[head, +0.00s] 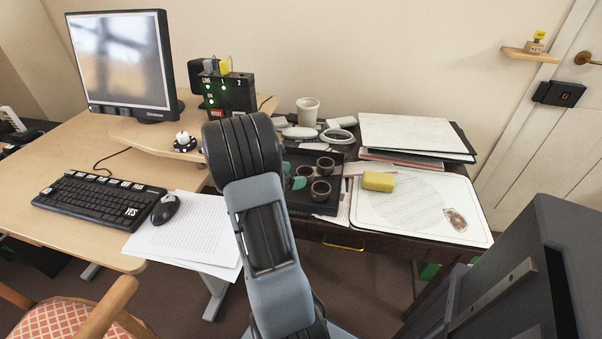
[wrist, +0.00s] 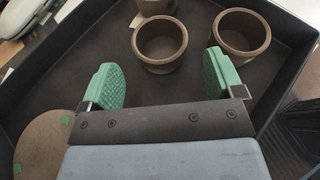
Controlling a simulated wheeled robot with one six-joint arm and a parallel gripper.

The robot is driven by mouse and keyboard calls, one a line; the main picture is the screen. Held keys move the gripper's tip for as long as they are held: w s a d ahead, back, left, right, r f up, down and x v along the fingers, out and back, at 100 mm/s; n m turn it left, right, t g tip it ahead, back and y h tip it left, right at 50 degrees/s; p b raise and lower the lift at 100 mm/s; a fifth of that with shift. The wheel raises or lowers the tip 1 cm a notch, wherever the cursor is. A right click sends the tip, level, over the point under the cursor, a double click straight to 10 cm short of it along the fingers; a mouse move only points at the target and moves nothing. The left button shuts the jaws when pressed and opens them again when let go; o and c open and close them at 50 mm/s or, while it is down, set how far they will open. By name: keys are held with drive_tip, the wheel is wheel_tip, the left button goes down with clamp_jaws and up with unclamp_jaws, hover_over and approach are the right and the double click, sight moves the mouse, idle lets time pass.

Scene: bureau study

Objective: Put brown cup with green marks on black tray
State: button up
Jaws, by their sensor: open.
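The black tray (head: 318,207) is on the dark desk and holds several plain brown cups, including one (head: 320,191) at its front. In the wrist view, one brown cup (wrist: 160,62) is ahead of the gap between my fingers, and another (wrist: 246,52) is beside the right finger. A brown round thing with small green marks (wrist: 42,145) shows at the lower left, partly cut off; it may be the marked cup, but I cannot tell its height. My gripper (wrist: 165,78) is open and empty over the tray, with green pads apart. My arm hides part of the tray in the head view.
A yellow sponge (head: 378,181) lies on a white board (head: 415,210) right of the tray. A white cup (head: 307,112) and a ring-shaped dish (head: 337,136) are behind it. A keyboard (head: 98,198) and mouse (head: 165,208) lie on the left desk.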

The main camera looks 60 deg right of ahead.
drive_tip(key=shift+v, duration=1.3)
drive_tip(key=shift+r, duration=0.15)
drive_tip(key=a+r+m+t+y+p, duration=0.4)
drive_tip(key=a+r+p, duration=0.6)
drive_tip(key=a, duration=0.8)
drive_tip(key=a+r+m+t+y+p, duration=0.5)
drive_tip(key=a+r+p, duration=0.5)
drive_tip(key=a+r, duration=0.7)
drive_tip(key=a+m+y, duration=0.1)
drive_tip(key=m+y, duration=0.1)
drive_tip(key=m, duration=0.1)
drive_tip(key=shift+s+m+t+y+p, duration=0.3)
drive_tip(key=shift+s+m, duration=0.1)
drive_tip(key=shift+a+r, duration=0.2)
drive_tip(key=shift+a, duration=0.2)
drive_tip(key=shift+c, duration=0.3)
